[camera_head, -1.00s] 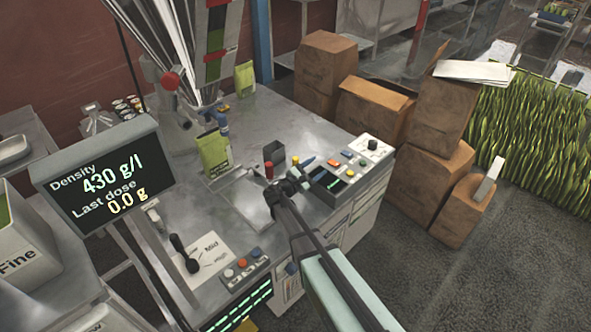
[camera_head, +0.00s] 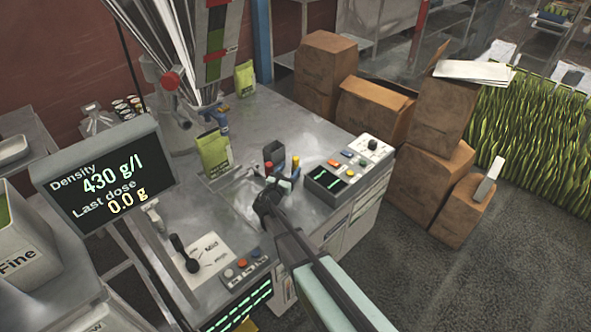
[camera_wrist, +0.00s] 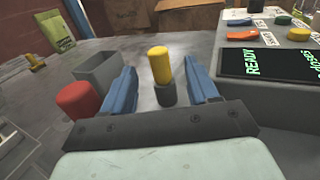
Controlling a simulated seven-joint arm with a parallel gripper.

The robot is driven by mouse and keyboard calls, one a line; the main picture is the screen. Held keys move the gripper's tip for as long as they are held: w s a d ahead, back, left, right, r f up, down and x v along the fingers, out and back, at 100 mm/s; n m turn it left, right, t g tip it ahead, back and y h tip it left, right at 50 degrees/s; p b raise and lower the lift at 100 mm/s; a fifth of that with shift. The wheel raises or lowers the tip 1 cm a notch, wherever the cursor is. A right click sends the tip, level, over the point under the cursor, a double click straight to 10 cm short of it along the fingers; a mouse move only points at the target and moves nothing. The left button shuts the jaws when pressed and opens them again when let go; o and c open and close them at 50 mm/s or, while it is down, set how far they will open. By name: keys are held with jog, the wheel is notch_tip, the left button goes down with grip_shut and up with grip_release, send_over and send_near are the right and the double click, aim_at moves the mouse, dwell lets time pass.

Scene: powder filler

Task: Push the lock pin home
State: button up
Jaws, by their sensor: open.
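A pin with a yellow top (camera_wrist: 160,66) and a dark lower part (camera_wrist: 166,95) stands upright in the wrist view, and it also shows in the head view (camera_head: 295,161). I take it for the lock pin, though no label shows. My gripper (camera_wrist: 161,84) is open, its two blue fingers apart on either side of the pin in the picture. Gaps show on both sides, so neither finger visibly touches it. In the head view my gripper (camera_head: 283,182) is low over the bench beside the pin. How far the pin sits in its hole cannot be told.
A red-topped post (camera_wrist: 79,101) and an open grey box (camera_wrist: 104,72) stand left of the pin. A control panel (camera_wrist: 270,60) reading READY is close on the right. A green pouch (camera_head: 214,153) stands farther back. Bare metal bench (camera_head: 262,115) lies behind.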

aim_at(294, 160)
jog(key=shift+x, duration=3.6)
jog(key=shift+a+r, duration=0.1)
jog(key=shift+r, duration=0.1)
jog(key=shift+c, duration=0.2)
grip_shut()
